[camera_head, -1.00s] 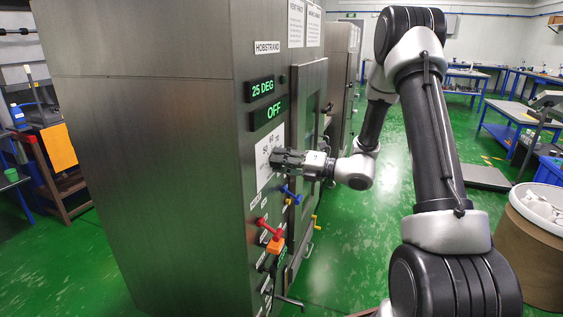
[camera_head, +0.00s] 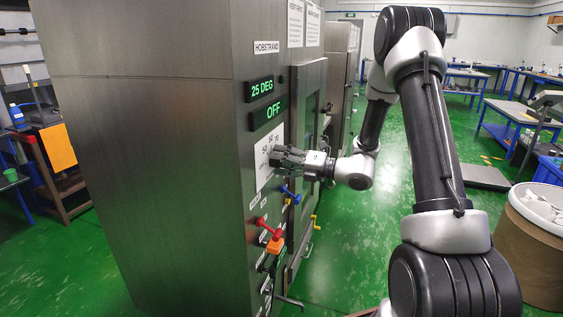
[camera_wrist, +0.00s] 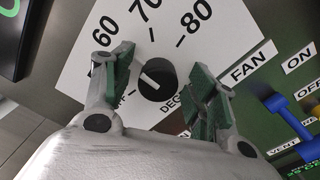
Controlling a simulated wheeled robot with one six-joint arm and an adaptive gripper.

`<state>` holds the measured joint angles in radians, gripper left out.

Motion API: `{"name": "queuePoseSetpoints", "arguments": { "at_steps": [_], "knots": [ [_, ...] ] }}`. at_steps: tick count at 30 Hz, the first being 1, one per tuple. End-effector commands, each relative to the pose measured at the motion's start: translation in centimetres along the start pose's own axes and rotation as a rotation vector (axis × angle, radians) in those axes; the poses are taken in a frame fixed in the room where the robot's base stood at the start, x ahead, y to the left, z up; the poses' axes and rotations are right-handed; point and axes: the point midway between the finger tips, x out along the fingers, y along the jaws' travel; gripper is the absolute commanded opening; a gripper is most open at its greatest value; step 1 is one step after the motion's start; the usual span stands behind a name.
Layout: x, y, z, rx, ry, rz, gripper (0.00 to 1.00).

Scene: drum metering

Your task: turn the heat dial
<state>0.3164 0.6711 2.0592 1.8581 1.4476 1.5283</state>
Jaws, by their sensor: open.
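The heat dial (camera_wrist: 157,79) is a round black knob with a white pointer line, set in a white scale plate (camera_wrist: 170,30) marked 60, 70 and 80 in the wrist view. My gripper (camera_wrist: 162,82) is open, with one green-padded finger on each side of the dial and a visible gap to each. In the head view my gripper (camera_head: 275,157) is at the white plate (camera_head: 264,155) on the cabinet front; its fingers hide the dial there. The displays above read 25 DEG (camera_head: 262,89) and OFF (camera_head: 267,113).
A blue handle (camera_head: 291,194) by the FAN label sits just below the dial; it also shows in the wrist view (camera_wrist: 285,112). A red handle (camera_head: 262,224) and an orange handle (camera_head: 275,244) are lower on the panel. The cabinet door (camera_head: 308,120) is to the right.

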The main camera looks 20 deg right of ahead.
Motion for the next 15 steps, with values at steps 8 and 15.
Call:
{"name": "queuePoseSetpoints", "arguments": {
  "at_steps": [8,15],
  "knots": [
    [-4.3,-0.1,0.1,0.002,-0.004,-0.002,0.58],
    [-9.5,-0.1,0.1,0.000,-0.005,-0.002,0.58]
  ]
}}
